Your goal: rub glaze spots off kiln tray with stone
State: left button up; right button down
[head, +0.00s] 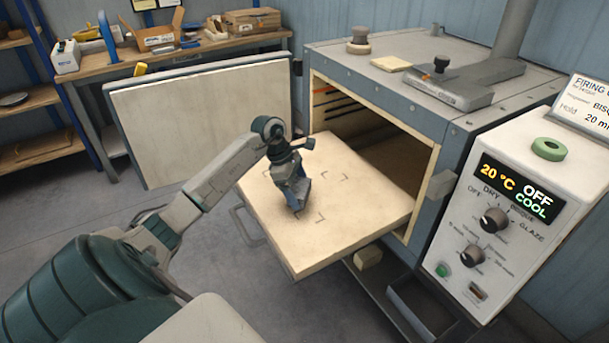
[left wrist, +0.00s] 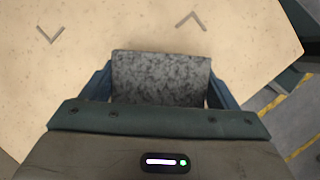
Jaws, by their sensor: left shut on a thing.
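The kiln tray (head: 372,205) is a pale slab pulled out of the open kiln, with dark corner marks on its top. My left gripper (head: 300,205) is over the near left part of the tray, pointing down. In the left wrist view my left gripper (left wrist: 160,95) is shut on a grey speckled stone (left wrist: 160,75), held between its blue fingers. The tray (left wrist: 90,25) fills most of that view behind the stone. Whether the stone touches the tray I cannot tell. I make out no clear glaze spots; the stone and gripper hide part of the surface. My right gripper is not in view.
The kiln (head: 440,130) stands behind the tray, its door (head: 200,115) swung open to the left. A control box (head: 510,215) reading 20 °C and OFF sits at the right. A workbench (head: 180,50) with boxes is at the back. Floor is clear at left.

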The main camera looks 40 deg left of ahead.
pick_arm(q)
jog(key=shift+a+r, duration=0.2)
jog(key=shift+r, duration=0.5)
notch_tip(320, 180, up, 2)
jog(key=shift+d+r+p, duration=0.1)
jog(key=shift+r+p, duration=0.1)
jog(key=shift+p, duration=0.35)
jog(key=shift+r, duration=0.75)
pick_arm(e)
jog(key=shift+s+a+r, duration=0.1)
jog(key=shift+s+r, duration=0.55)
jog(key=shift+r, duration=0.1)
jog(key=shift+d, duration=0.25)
